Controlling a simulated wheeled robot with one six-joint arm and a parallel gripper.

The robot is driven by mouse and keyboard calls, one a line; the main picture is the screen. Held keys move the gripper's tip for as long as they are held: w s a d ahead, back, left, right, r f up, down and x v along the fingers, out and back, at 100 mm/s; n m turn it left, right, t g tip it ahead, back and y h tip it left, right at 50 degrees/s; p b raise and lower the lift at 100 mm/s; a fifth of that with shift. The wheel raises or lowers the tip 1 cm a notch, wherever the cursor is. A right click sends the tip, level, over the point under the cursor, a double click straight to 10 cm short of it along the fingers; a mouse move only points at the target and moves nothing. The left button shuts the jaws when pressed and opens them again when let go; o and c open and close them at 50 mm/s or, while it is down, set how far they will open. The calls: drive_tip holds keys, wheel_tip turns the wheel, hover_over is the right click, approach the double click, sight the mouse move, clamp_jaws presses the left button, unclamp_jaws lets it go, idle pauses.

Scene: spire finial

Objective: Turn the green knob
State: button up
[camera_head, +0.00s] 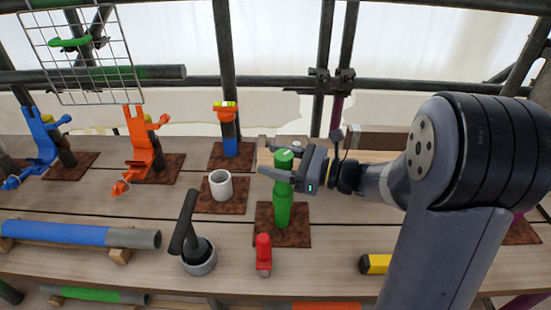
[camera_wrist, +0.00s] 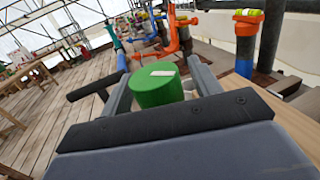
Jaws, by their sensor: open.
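The green knob (camera_head: 284,158) is the round top of an upright green post (camera_head: 282,205) on a brown square mat (camera_head: 263,222). A small pale mark shows on its top. My gripper (camera_head: 268,160) comes in from the right at the height of the knob, with its fingers on either side of it. In the wrist view the knob (camera_wrist: 157,86) sits between the two open fingers (camera_wrist: 160,82). A narrow gap seems to show at the right finger; I cannot tell whether the left finger touches it.
A white cup (camera_head: 221,186) and an orange-and-blue post (camera_head: 230,140) stand left of the knob. A yellow-and-black block (camera_head: 375,263) lies front right. Scaffold poles (camera_head: 222,60) rise behind.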

drive_tip(key=shift+a, duration=0.15)
drive_tip(key=c, duration=1)
drive_tip(key=shift+g, duration=0.3)
drive_tip(key=n+g+p, duration=0.1)
drive_tip(key=g, duration=0.1)
drive_tip(key=n+g+p, duration=0.1)
drive_tip(key=n+g, duration=0.1)
drive_tip(key=n+g+y+p, duration=0.1)
drive_tip(key=g, duration=0.1)
drive_tip(key=shift+s+r+n, duration=0.1)
drive_tip(key=shift+s+n, duration=0.15)
drive_tip(key=shift+n, duration=0.05)
drive_tip(key=shift+s+n+g+h+p, duration=0.2)
drive_tip(key=shift+n+g+p, duration=0.45)
drive_tip(key=shift+g, duration=0.6)
drive_tip(key=shift+s+n+g+h+p, duration=0.1)
drive_tip(key=shift+n+g+h+p, duration=0.3)
drive_tip(key=shift+n+g, duration=0.65)
drive_tip(key=shift+g, duration=0.5)
